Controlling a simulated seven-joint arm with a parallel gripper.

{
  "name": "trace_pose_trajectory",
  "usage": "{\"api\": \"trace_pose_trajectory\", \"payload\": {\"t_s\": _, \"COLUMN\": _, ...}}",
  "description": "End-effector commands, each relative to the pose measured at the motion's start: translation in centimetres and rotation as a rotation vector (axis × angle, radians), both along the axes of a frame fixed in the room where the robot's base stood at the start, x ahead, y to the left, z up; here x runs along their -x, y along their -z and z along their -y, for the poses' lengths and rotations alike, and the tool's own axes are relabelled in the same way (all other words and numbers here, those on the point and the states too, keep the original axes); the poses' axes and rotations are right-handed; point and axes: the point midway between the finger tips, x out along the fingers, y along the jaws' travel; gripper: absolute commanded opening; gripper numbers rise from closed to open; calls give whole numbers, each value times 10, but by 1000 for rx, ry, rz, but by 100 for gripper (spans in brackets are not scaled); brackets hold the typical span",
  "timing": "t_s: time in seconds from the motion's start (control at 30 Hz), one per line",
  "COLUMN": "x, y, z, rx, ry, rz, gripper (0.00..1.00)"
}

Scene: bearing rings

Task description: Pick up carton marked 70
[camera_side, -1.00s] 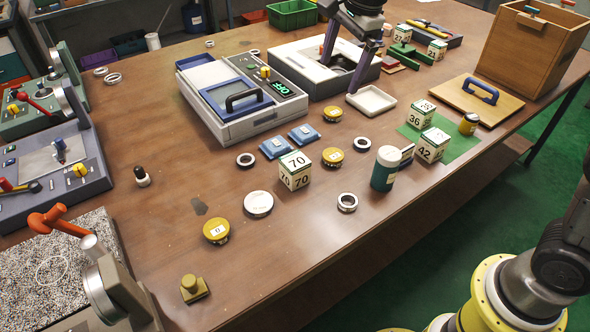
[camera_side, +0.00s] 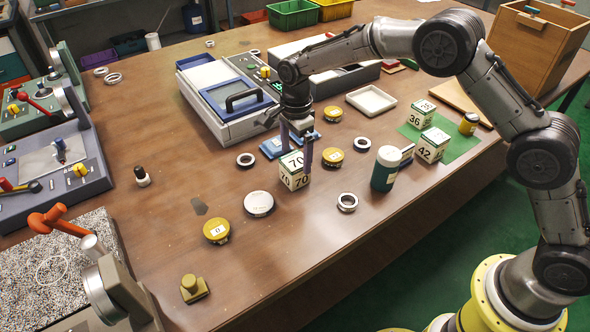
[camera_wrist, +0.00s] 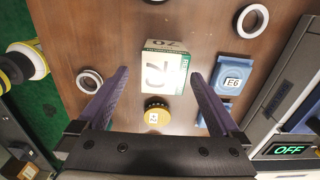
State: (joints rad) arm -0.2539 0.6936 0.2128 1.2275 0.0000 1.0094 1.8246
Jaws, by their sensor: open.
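The carton marked 70 (camera_side: 294,176) is a small white box with a green top band, standing on the brown table. In the wrist view the carton (camera_wrist: 163,70) lies ahead, roughly centred between the finger lines, with its number on the side facing the camera. My gripper (camera_side: 297,165) is directly at the carton in the side view, one purple finger on each side of it. In the wrist view my gripper (camera_wrist: 158,76) is open, with gaps between the fingers and the carton. I cannot tell how far down the fingertips reach.
A yellow-lidded tin (camera_side: 332,157) is close to the carton's right. A dark teal bottle (camera_side: 385,168) stands to the right.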

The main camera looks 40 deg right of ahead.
Motion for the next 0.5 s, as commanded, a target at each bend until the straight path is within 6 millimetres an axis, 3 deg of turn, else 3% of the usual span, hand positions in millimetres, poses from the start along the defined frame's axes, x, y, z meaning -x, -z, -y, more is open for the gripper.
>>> {"api": "trace_pose_trajectory", "payload": {"t_s": 0.27, "x": -1, "y": 16, "z": 0, "rx": 0, "ry": 0, "rz": 0, "gripper": 100}}
{"api": "trace_pose_trajectory", "payload": {"t_s": 0.5, "x": -5, "y": 48, "z": 2, "rx": 0, "ry": 0, "rz": -2, "gripper": 100}}
